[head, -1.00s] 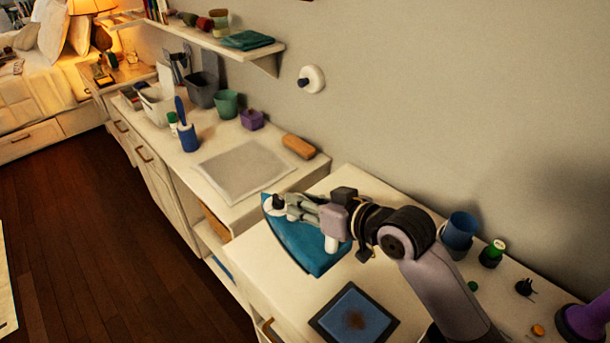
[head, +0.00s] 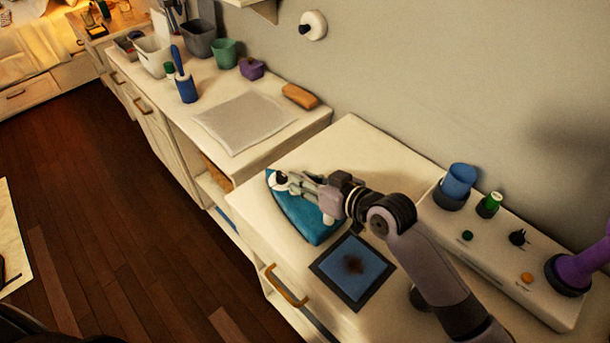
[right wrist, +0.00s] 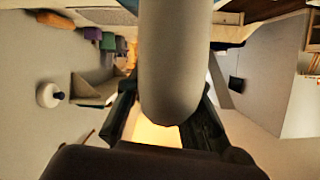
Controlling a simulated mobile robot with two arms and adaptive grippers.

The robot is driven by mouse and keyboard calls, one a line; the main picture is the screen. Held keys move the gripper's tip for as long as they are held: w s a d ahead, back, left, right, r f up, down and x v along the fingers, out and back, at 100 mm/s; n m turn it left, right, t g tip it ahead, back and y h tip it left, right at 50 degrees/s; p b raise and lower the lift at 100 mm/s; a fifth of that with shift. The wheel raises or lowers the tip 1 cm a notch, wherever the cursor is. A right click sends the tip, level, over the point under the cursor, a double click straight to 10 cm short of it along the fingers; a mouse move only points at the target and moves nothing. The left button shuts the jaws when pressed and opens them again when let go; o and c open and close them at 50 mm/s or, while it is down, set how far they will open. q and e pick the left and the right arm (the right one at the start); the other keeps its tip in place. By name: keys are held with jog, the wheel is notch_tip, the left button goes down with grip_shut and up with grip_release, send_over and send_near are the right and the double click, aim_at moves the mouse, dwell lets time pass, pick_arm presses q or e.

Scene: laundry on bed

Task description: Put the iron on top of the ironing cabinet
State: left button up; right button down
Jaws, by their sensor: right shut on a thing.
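The iron (head: 305,218) has a teal body and a pale handle. It shows in the head view at the left part of the near white cabinet top (head: 345,140), just above the blue pad. I cannot tell whether its base touches the surface. My right gripper (head: 303,186) is shut on the iron, reaching over it from the right and hiding part of the handle. In the right wrist view, a thick pale handle (right wrist: 175,60) fills the space between the dark fingers. I cannot tell which cabinet is the ironing cabinet. My left gripper is not in view.
A dark-framed blue pad (head: 353,268) with a brown mark lies beside the iron. A white panel (head: 500,262) with a blue cup (head: 458,183) and knobs stands right. The farther cabinet bears a grey mat (head: 244,122), an orange block (head: 300,96) and containers. The wall bounds the back.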

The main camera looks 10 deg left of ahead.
jog(key=shift+r, duration=0.25)
jog(key=c, duration=1.9)
grip_release()
jog(key=shift+f, duration=0.35)
jog(key=o, duration=0.5)
jog(key=shift+r, duration=0.15)
jog(key=b+v, duration=0.1)
jog(key=v, duration=1.1)
jog(key=shift+b, duration=0.35)
jog(key=shift+r, duration=0.15)
